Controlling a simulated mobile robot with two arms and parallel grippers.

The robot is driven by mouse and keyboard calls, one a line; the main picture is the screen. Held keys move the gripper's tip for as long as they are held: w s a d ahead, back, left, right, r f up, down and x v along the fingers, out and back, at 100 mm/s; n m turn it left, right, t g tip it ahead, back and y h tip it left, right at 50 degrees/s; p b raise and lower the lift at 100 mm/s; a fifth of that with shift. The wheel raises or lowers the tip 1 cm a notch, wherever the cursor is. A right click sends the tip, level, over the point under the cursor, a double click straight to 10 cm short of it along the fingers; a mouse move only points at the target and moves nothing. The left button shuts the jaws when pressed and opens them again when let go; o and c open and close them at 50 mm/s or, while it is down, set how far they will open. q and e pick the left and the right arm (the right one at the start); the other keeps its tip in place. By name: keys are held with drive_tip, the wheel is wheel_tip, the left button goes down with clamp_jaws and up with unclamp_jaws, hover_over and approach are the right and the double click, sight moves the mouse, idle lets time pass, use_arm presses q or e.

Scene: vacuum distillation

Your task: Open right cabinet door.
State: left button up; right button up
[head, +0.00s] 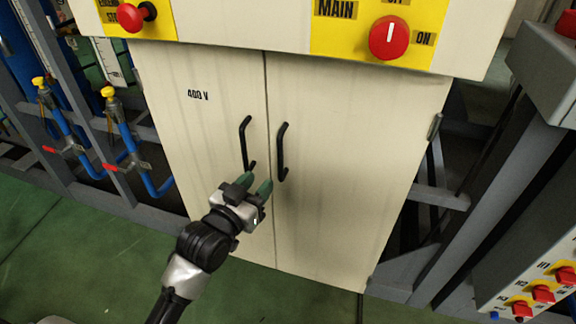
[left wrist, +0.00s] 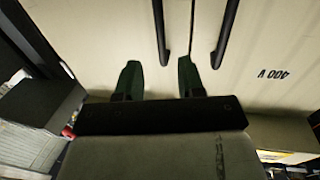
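The right cabinet door (head: 345,170) is a cream panel, closed flush beside the left door (head: 205,150) marked "400 V". Its black bar handle (head: 282,152) stands upright near the middle seam. My left gripper (head: 255,184) is open and empty, in front of the doors near the lower ends of the two handles. In the left wrist view, which is upside down, the right door's handle (left wrist: 160,30) lines up with the gap between the green fingertips (left wrist: 158,72). Contact cannot be told. My right gripper is not in view.
The left door's handle (head: 246,143) is close beside my left gripper. A panel with a red main switch (head: 389,37) and a red stop button (head: 130,17) overhangs the doors. Blue pipes (head: 130,145) stand left, a grey frame (head: 465,190) right. Green floor (head: 100,245) lies in front.

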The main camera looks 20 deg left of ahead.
sight(279, 159)
use_arm(q)
drive_tip(key=b+x, duration=0.1)
drive_tip(key=x, duration=0.7)
drive_tip(key=shift+w, duration=0.4)
drive_tip(key=shift+w+d, duration=0.2)
drive_tip(key=shift+w, duration=0.4)
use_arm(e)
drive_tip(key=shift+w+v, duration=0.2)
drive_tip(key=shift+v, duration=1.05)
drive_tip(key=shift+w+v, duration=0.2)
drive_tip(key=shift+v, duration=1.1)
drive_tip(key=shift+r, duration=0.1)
use_arm(q)
clamp_jaws()
